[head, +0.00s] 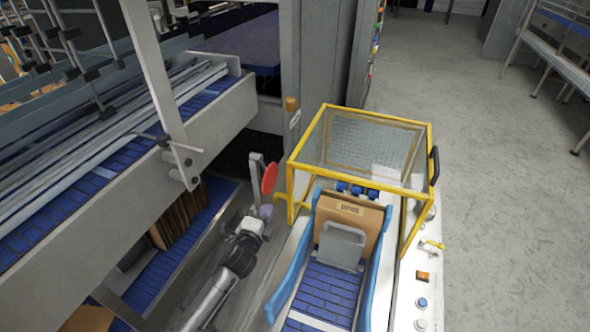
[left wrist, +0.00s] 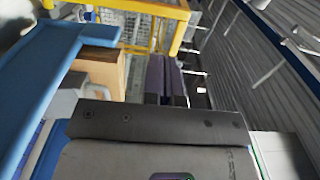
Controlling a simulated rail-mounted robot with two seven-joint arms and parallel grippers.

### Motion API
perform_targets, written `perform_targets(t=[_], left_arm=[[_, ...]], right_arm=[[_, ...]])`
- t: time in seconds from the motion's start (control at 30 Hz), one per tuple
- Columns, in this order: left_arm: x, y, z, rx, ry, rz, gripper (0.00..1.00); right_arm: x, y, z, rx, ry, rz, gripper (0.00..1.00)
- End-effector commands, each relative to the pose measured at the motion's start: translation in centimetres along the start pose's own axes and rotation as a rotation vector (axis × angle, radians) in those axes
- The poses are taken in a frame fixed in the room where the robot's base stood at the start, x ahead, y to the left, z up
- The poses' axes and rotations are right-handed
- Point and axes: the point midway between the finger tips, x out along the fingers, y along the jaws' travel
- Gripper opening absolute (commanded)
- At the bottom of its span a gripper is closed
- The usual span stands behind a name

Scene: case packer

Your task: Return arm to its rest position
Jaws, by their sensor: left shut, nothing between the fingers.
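My left arm reaches up from the bottom of the head view, with its grey links and black joint left of the blue-railed conveyor. My left gripper (head: 265,211) is at its end, just below a red disc (head: 269,180). In the left wrist view its two purple-grey fingers (left wrist: 165,82) lie together, with nothing between them. A cardboard box (head: 348,207) stands on the conveyor by the yellow-framed guard, to the right of the gripper. It also shows in the left wrist view (left wrist: 104,70), left of the fingers. My right gripper is not in view.
The yellow-framed clear guard (head: 375,122) and blue side rail (head: 292,272) are close on the right. A blue roller conveyor (head: 50,215) and flat cartons (head: 180,217) stand on the left. A control panel (head: 420,290) is at right. Open floor (head: 490,190) lies beyond.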

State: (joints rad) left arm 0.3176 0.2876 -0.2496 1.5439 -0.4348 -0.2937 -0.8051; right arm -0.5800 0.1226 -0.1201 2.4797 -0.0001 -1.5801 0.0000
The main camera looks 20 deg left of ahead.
Motion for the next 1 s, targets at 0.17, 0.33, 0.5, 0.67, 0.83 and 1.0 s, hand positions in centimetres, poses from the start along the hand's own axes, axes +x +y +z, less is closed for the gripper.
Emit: perform_targets(t=[0.17, 0.33, 0.5, 0.67, 0.83, 1.0], left_arm=[[-0.2, 0.1, 0.0, -0.038, -0.001, 0.002, 0.00], [-0.5, 2.5, 2.1, -0.262, -0.151, 0.133, 0.00], [-2.5, 1.7, 3.1, -0.601, -0.366, 0.256, 0.00], [-5.8, -1.8, 1.9, -0.891, -0.490, 0.317, 0.00], [-12.8, -2.2, -0.8, -1.123, -0.581, 0.457, 0.00], [-22.3, 0.2, -3.6, -1.225, -0.618, 0.641, 0.00]], right_arm=[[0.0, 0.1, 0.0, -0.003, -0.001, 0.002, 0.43], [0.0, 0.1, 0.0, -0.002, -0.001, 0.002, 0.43], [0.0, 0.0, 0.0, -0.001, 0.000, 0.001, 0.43], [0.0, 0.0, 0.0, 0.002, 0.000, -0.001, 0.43], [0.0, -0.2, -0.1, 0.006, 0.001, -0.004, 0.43], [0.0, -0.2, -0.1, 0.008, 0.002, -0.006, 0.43]])
